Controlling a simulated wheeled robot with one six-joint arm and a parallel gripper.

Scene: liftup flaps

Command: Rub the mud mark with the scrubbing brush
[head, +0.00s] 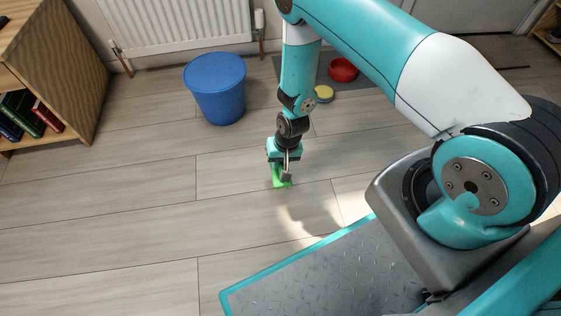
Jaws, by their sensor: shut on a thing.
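My gripper (283,170) points down at the floor in the middle of the head view. It is shut on a green thing, which I take to be the scrubbing brush (281,183). The brush is low, at or just above the wooden floor; I cannot tell whether it touches. The gripper hides part of the brush. I see no clear mud mark on the floor; it may be under the brush or hidden by my arm.
A blue bucket (216,89) stands behind and left of the gripper. A red bowl (343,69) and a yellow round thing (323,94) are by a grey mat (291,72). A bookshelf (62,75) is at left, a radiator (175,22) behind. The floor (110,215) at front left is clear.

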